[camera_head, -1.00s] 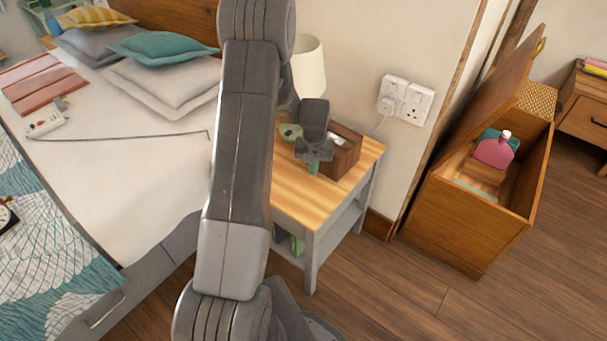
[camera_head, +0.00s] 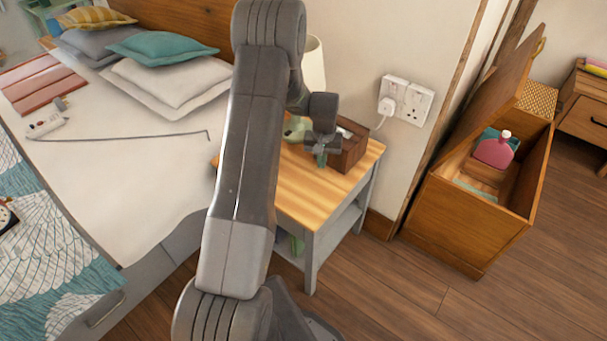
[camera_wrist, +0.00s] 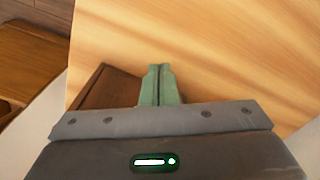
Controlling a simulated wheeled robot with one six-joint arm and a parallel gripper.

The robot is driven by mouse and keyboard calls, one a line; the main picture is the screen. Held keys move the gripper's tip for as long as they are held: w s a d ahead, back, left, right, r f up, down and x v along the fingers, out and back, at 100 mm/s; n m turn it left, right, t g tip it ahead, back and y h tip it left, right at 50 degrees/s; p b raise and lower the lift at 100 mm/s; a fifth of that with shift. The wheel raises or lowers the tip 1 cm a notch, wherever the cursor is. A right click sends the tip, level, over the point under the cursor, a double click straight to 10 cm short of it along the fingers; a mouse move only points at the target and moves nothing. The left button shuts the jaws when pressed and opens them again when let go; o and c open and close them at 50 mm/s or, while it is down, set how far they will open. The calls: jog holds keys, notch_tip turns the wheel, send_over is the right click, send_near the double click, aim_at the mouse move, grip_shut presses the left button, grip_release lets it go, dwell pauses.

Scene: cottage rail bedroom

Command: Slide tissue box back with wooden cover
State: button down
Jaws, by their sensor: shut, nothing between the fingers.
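The tissue box with its brown wooden cover (camera_head: 352,150) stands on the bedside table (camera_head: 300,192), near the back right edge by the wall. A bit of white tissue shows at its top. My gripper (camera_head: 321,160) is shut and empty, low over the tabletop at the box's front left side. In the wrist view, the green fingertips (camera_wrist: 158,84) are closed together, and the dark brown cover (camera_wrist: 112,88) lies just left of them. They look very close to the cover, but I cannot tell if they touch. My gripper body hides part of the box.
A lamp (camera_head: 315,65) stands behind my arm, and a green object (camera_head: 296,128) is partly hidden beside it. A wall socket (camera_head: 405,100) with a plug and cord is behind the table. The front of the tabletop is clear. An open wooden chest (camera_head: 465,225) stands right.

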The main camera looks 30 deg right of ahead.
jog(key=s+a+r+p, duration=0.1)
jog(key=a+r+p, duration=0.2)
jog(key=r, duration=0.7)
jog(key=shift+a+p, duration=0.35)
jog(key=shift+p, duration=0.6)
jog(key=shift+s+f, duration=0.1)
jog(key=d+f+b, duration=0.1)
jog(key=f, duration=0.1)
jog(key=d+f+b, duration=0.1)
jog(key=f+b, duration=0.1)
jog(key=f, duration=0.1)
jog(key=w+d+f+b, duration=0.1)
jog(key=f, duration=0.2)
jog(key=shift+f, duration=0.1)
